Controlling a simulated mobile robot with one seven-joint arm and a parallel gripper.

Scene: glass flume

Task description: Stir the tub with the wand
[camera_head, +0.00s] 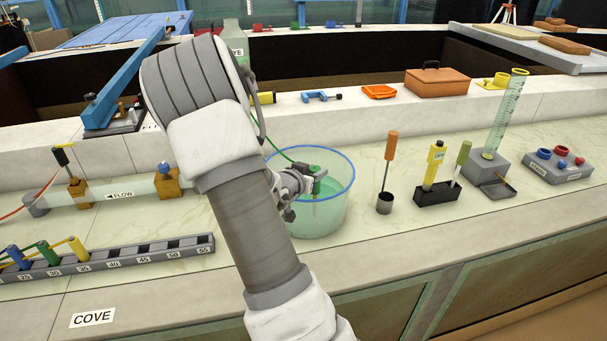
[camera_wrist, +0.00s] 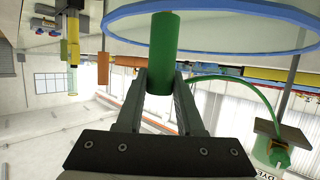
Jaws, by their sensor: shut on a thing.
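The tub (camera_head: 338,208) is a clear round vessel with a blue rim and pale green liquid, standing on the counter. Its blue rim (camera_wrist: 225,12) crosses the top of the wrist view. My gripper (camera_head: 306,181) is at the tub, partly hidden behind my arm. In the wrist view my gripper (camera_wrist: 160,88) is shut on the green handle of the wand (camera_wrist: 163,48). The wand (camera_head: 314,170) is upright, with a thin pale shaft going down inside the tub. I cannot tell how near its lower end is to the bottom.
Right of the tub stand an orange-handled tool (camera_head: 390,146) in a cup, a black block (camera_head: 437,193) with yellow and green tools, and a tall graduated cylinder (camera_head: 505,112). A green hose (camera_head: 279,149) arcs beside the tub. A numbered rack (camera_head: 105,257) lies left.

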